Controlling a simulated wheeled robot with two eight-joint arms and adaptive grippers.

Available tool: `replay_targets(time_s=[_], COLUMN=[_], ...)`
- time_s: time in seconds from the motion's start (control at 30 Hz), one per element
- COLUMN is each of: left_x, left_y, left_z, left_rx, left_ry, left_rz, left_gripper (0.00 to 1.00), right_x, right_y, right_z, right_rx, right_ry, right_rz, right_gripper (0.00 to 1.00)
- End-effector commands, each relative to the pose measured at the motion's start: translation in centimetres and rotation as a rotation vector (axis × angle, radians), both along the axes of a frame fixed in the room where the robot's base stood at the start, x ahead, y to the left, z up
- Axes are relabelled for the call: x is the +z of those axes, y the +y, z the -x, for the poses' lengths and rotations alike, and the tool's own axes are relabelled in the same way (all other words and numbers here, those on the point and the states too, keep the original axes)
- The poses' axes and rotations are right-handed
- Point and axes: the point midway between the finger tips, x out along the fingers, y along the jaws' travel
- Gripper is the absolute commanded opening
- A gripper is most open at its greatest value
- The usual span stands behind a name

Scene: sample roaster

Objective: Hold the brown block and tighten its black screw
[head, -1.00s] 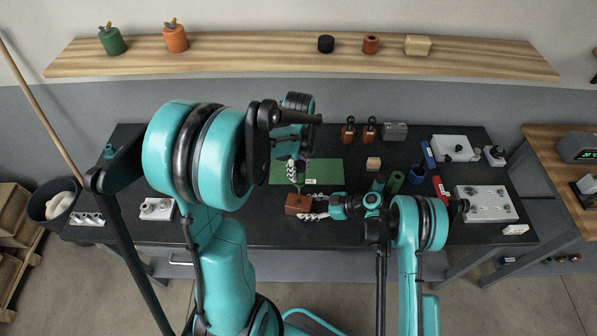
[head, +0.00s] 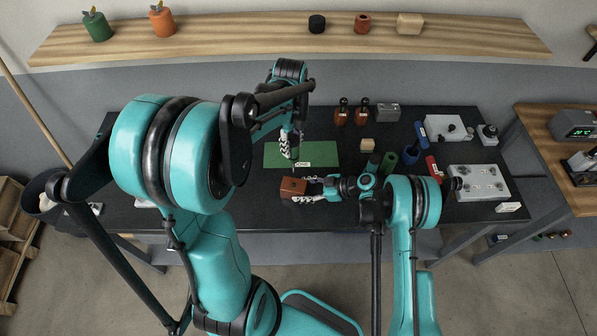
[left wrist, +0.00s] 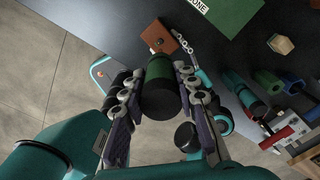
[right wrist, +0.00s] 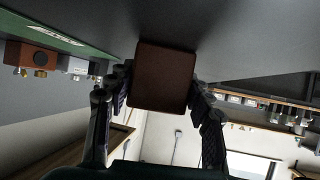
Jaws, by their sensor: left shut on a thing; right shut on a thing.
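The brown block (head: 292,187) is held low over the front of the black table, in front of the green mat. My right gripper (head: 312,188) is shut on it from the right; the block also fills the middle of the right wrist view (right wrist: 164,76). My left gripper (head: 291,150) is above the block, shut on a green and black screwdriver handle (left wrist: 160,85). The handle points toward the block, which shows beyond it in the left wrist view (left wrist: 158,38). A round screw head (left wrist: 160,42) shows on the block. I cannot tell whether the tool tip touches it.
The green mat (head: 270,155) with a "DONE" label lies behind the block. A beige block (head: 367,144), dark green and blue cylinders, and a grey plate fixture (head: 480,183) stand to the right. Two brown-based bottles (head: 341,112) stand at the back.

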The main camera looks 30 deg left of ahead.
Motion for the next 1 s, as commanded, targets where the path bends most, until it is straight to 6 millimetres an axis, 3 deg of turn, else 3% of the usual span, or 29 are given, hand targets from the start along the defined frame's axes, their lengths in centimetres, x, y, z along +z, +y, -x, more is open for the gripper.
replay_targets(time_s=[0.13,0.17,0.23,0.27,0.67,1.0], left_x=[0.0,0.0,0.0,0.0,0.0,0.0], left_y=[0.0,0.0,0.0,0.0,0.0,0.0], left_z=[0.0,0.0,0.0,0.0,0.0,0.0], left_rx=[0.0,0.0,0.0,0.0,0.0,0.0], left_ry=[0.0,0.0,0.0,0.0,0.0,0.0], left_rz=[0.0,0.0,0.0,0.0,0.0,0.0], left_gripper=[0.0,0.0,0.0,0.0,0.0,0.0], right_x=[-0.1,-0.1,-0.1,-0.1,0.4,3.6], right_y=[0.0,0.0,0.0,0.0,-0.6,-6.4], right_z=[0.0,0.0,0.0,0.0,-0.3,-2.1], right_rx=[0.0,0.0,0.0,0.0,-0.002,-0.004], right_ry=[-0.001,-0.001,0.0,0.0,0.0,0.0], right_rz=[0.002,0.002,0.001,0.001,0.0,0.001], right_gripper=[0.12,0.54,0.72,0.75,0.75,0.75])
